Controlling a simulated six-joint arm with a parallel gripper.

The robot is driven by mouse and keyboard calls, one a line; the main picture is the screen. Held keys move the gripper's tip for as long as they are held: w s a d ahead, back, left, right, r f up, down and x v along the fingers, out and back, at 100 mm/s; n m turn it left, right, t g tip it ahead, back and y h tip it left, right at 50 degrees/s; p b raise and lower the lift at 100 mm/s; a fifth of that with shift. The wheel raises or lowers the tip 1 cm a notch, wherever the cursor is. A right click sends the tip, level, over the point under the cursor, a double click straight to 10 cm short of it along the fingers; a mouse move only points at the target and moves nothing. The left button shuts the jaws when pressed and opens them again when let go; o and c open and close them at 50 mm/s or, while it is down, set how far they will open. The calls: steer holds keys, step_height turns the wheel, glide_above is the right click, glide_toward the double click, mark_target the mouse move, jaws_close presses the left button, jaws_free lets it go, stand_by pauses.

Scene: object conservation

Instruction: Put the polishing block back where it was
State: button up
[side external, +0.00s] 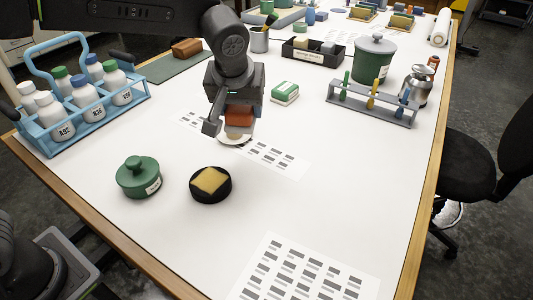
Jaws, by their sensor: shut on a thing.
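My gripper (238,122) is shut on a red-brown block (239,115) and holds it over the middle of the white table. A pale round dish or disc (233,140) shows partly below the block; my gripper hides the rest. I cannot tell whether the block touches it. A yellowish block (210,180) sits in a round black dish (211,197) in front of my gripper. Another brown block (187,47) lies on a dark green mat (168,72) at the back left. The picture does not show which block is the polishing block.
A green lidded pot (138,177) stands left of the black dish. A blue bottle carrier (88,117) is at the left. A green and white box (285,93), a tube rack (371,107) and a large green canister (373,60) stand to the right. Printed sheets (306,272) lie flat; the front centre is otherwise clear.

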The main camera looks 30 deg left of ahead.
steer(key=shift+m, duration=0.3)
steer(key=w+d+f, duration=0.1)
steer(key=w+f, duration=0.1)
steer(key=w+d+f, duration=0.1)
steer(key=w, duration=0.1)
steer(key=w+d+f, duration=0.1)
steer(key=w+f, duration=0.1)
steer(key=shift+d+f, duration=0.35)
steer(key=shift+d, duration=0.05)
steer(key=shift+f, duration=2.7)
steer(key=shift+f, duration=0.15)
steer(key=o, duration=0.8)
steer(key=shift+o, duration=0.2)
